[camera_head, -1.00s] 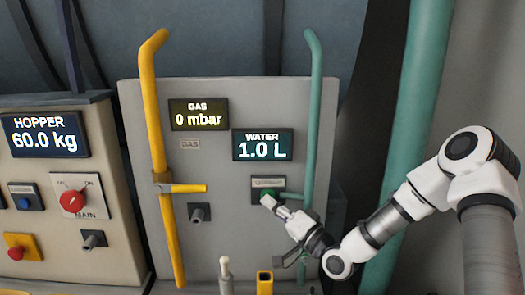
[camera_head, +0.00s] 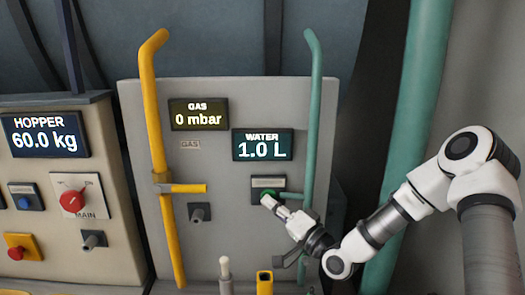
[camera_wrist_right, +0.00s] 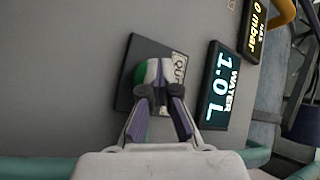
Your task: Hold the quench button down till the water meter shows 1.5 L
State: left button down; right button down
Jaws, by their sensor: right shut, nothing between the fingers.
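The green quench button (camera_head: 264,197) sits on a dark plate (camera_head: 268,184) on the grey panel, below the water meter. The water meter (camera_head: 262,145) reads 1.0 L; it also shows in the right wrist view (camera_wrist_right: 220,85). My right gripper (camera_head: 268,202) is shut and empty, with its fingertips at the button. In the right wrist view the fingertips (camera_wrist_right: 154,75) cover much of the green button (camera_wrist_right: 140,75). I cannot tell how far the button is pressed in. My left gripper is not in view.
A yellow pipe (camera_head: 157,120) with a lever handle and a green pipe (camera_head: 313,120) flank the panel. The gas display (camera_head: 199,114) reads 0 mbar. At the left a hopper cabinet shows 60.0 kg (camera_head: 44,135) and has a red main switch (camera_head: 72,201).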

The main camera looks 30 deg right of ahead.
dwell(0.8)
jog(key=shift+s+a, duration=0.4)
jog(key=shift+s, duration=0.35)
jog(key=s+a, duration=0.1)
jog(key=s, duration=0.1)
jog(key=s+a, duration=0.1)
jog(key=s, duration=0.1)
jog(key=shift+s+a, duration=0.1)
jog(key=shift+a, duration=0.25)
